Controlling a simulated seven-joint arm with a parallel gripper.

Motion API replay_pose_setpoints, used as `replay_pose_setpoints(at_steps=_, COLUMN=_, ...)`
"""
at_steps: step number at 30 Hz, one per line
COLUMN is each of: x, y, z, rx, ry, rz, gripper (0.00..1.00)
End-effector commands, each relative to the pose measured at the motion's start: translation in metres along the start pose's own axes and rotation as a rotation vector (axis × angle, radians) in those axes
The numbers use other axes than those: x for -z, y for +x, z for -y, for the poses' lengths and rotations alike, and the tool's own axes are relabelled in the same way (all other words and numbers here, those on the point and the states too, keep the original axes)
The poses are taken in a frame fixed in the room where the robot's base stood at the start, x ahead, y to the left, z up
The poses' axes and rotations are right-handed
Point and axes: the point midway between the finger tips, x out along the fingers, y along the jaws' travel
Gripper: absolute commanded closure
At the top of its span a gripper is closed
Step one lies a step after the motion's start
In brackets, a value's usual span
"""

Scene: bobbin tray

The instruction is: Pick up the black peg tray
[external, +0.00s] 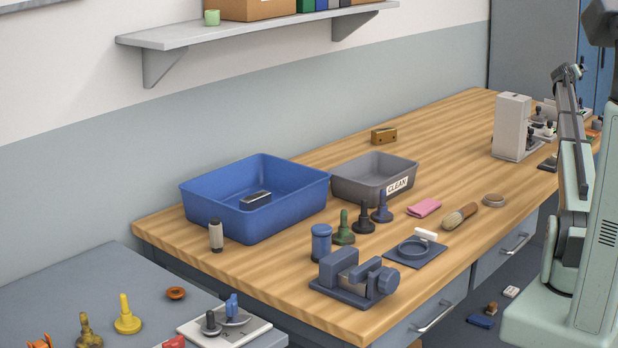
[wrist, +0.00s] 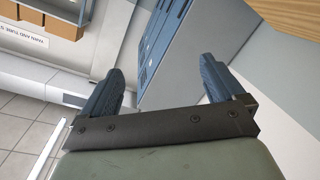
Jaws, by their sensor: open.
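I cannot single out a black peg tray with certainty. In the external view, a pale tray (external: 194,333) at the lower left carries a black peg (external: 210,324) and a blue peg (external: 232,310). Another black peg (external: 363,219) stands upright on the wooden bench, between a green peg (external: 343,229) and a blue peg (external: 382,209). More small dark pegs (external: 549,123) stand at the bench's far right, partly behind my arm. In the wrist view my gripper (wrist: 160,85) is open and empty, away from the bench items.
A blue bin (external: 210,208) holding a small dark block (external: 255,200) and a grey CLEAN bin (external: 355,186) stand on the bench. A blue-grey fixture (external: 345,275) sits at the front edge. The wood behind the bins is mostly clear. The wrist view shows a blue cabinet (wrist: 170,40).

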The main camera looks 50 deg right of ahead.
Motion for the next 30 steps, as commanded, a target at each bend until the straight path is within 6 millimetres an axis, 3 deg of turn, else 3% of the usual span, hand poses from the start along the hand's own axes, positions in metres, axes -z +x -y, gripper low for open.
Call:
replay_pose_setpoints(at_steps=1, x=0.025, y=-0.021, z=0.017, rx=0.019, ry=0.044, rz=-0.013, gripper=0.05)
replay_pose_setpoints(at_steps=3, x=0.05, y=-0.044, z=0.04, rx=0.048, ry=0.107, rz=-0.014, gripper=0.05)
replay_pose_setpoints(at_steps=9, x=0.09, y=-0.108, z=0.108, rx=0.14, ry=0.271, rz=0.035, gripper=0.05)
replay_pose_setpoints(at_steps=17, x=0.115, y=-0.199, z=0.198, rx=0.271, ry=0.449, rz=0.155, gripper=0.05)
replay_pose_setpoints(at_steps=24, x=0.128, y=-0.308, z=0.282, rx=0.4, ry=0.597, rz=0.317, gripper=0.05)
replay_pose_setpoints(at_steps=30, x=0.129, y=-0.41, z=0.341, rx=0.492, ry=0.684, rz=0.476, gripper=0.05)
